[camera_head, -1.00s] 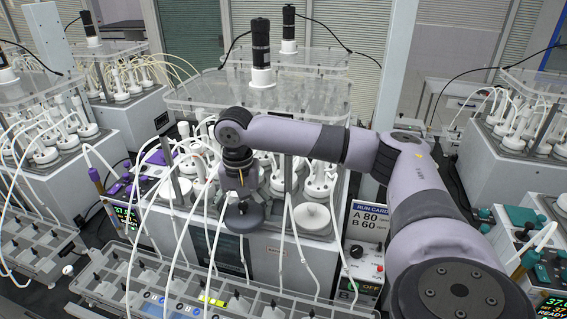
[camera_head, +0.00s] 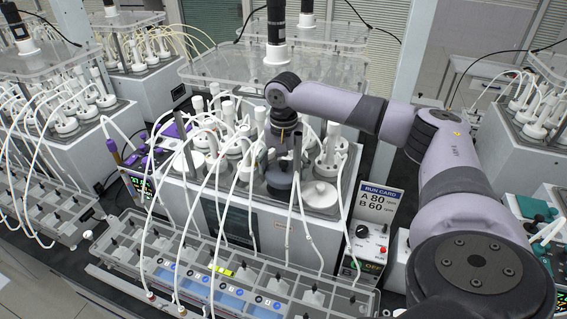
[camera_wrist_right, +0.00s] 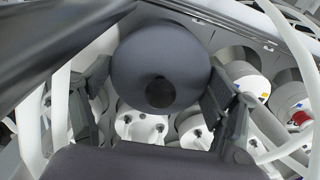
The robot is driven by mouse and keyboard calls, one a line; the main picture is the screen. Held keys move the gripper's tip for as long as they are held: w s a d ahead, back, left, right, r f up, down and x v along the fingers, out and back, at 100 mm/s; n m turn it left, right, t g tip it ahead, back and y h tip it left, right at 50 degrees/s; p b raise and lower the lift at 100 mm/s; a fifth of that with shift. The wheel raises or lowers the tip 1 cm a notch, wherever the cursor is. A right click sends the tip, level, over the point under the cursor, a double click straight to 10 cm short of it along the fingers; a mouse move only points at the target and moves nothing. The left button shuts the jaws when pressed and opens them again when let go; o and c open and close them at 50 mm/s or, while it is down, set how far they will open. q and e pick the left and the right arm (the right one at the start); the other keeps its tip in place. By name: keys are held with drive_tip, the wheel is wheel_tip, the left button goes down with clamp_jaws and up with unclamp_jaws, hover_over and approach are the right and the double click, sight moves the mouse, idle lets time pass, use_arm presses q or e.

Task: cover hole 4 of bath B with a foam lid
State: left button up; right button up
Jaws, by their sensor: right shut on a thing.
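My right gripper (camera_head: 281,160) is shut on a dark grey round foam lid (camera_head: 279,183) and points down over the front row of the middle bath. In the right wrist view the lid (camera_wrist_right: 160,60) sits between the two fingers, with a dark knob on its near face. A white round lid (camera_head: 318,196) lies on the bath just right of the grey lid. Whether the grey lid touches the bath top (camera_head: 337,210) or hovers above it, I cannot tell. The hole beneath is hidden, and I cannot read any hole number. My left gripper is not in view.
White bottles (camera_head: 332,150) with tubes stand close around the gripper. Thin white tubes arch down in front to a clear rack (camera_head: 345,300). A run card (camera_head: 379,210) and control box (camera_head: 368,243) stand right of the bath. A stirrer motor (camera_head: 276,25) rises behind.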

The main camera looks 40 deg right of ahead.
drive_tip(key=shift+f, duration=1.55)
drive_tip(key=o, duration=1.1)
wheel_tip(320, 180, up, 12)
drive_tip(key=shift+f, duration=0.1)
